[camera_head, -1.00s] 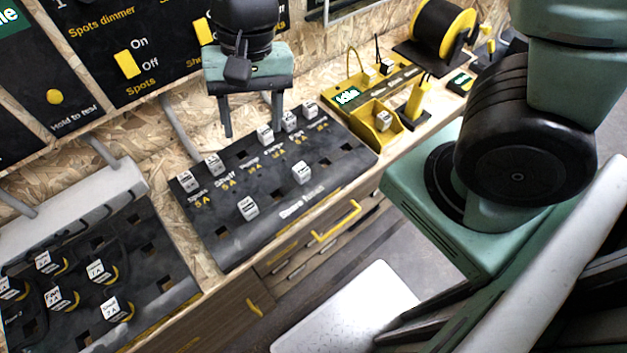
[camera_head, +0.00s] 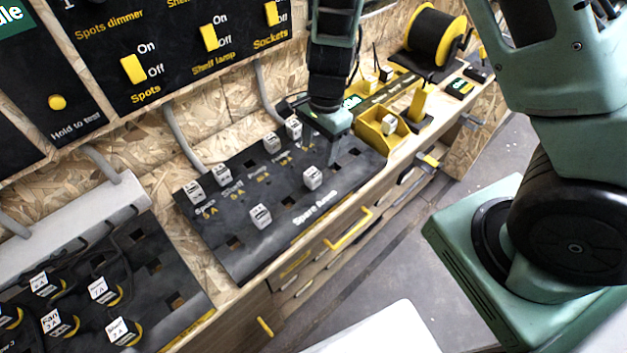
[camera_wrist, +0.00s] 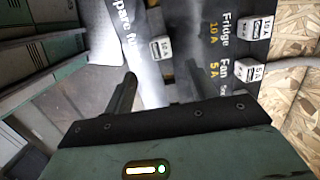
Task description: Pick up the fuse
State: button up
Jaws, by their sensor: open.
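Several white fuse blocks stand on the black spare fuse panel (camera_head: 290,205). One fuse (camera_head: 312,177) stands near its front right, and another fuse (camera_head: 260,216) near its front middle. A back row includes fuses (camera_head: 271,142) and (camera_head: 293,128). The task does not say which fuse is meant. My gripper (camera_head: 332,155) is over the panel's right part, pointing down, behind and right of the front right fuse. In the wrist view my gripper (camera_wrist: 160,82) is open and empty, with one fuse (camera_wrist: 160,48) beyond the fingers and others to the right, including one (camera_wrist: 250,69).
A yellow bin (camera_head: 372,137) holding a white block stands just right of my gripper. A cable spool (camera_head: 437,33) is farther back. The switch board (camera_head: 190,30) rises behind. A left panel (camera_head: 150,265) holds more fuses. Drawers with yellow handles (camera_head: 350,229) line the front.

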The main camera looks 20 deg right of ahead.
aim_at(313, 173)
jog(key=f, duration=0.3)
jog(key=a+f, duration=0.1)
jog(key=f, duration=0.2)
jog(key=f+b, duration=0.1)
jog(key=f, duration=0.2)
jog(key=shift+s+a, duration=0.1)
jog(key=shift+a, duration=0.2)
jog(key=c, duration=1.1)
